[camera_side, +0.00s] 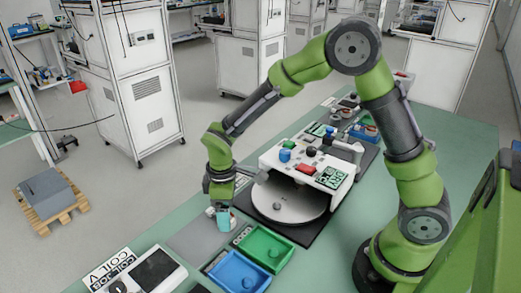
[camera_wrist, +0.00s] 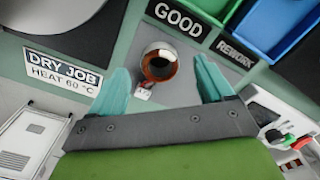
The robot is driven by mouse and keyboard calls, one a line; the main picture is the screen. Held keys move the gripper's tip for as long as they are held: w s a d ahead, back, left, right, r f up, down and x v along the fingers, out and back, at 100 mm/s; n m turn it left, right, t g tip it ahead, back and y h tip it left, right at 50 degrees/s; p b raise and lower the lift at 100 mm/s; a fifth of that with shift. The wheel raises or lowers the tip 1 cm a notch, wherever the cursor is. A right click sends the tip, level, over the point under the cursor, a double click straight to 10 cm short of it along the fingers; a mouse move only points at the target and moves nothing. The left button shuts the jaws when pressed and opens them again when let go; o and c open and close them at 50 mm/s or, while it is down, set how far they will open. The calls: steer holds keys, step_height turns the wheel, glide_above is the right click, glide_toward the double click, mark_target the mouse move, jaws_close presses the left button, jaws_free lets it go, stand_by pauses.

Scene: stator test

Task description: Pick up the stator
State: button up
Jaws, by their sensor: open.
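The stator (camera_wrist: 160,62) shows in the wrist view as a copper-coloured ring with a dark centre, on a grey plate (camera_wrist: 185,95). A small white tag lies at its lower edge. My gripper (camera_wrist: 162,72) has two teal fingers, open, one to the left and one to the right of the stator, with gaps on both sides. In the side view my gripper (camera_side: 222,217) points down over the grey plate (camera_side: 193,238). I cannot make out the stator there. Whether the fingertips are at its height is unclear.
A green tray (camera_side: 265,249) and a blue tray (camera_side: 237,272) stand right of the plate, near labels GOOD (camera_wrist: 177,22) and REWORK (camera_wrist: 237,48). A white machine (camera_side: 318,172) with a round disc (camera_side: 292,205) is behind. A white device (camera_side: 140,272) sits at front left.

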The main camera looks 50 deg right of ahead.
steer(key=shift+f, duration=1.5)
steer(key=c, duration=1.2)
steer(key=shift+r, duration=0.1)
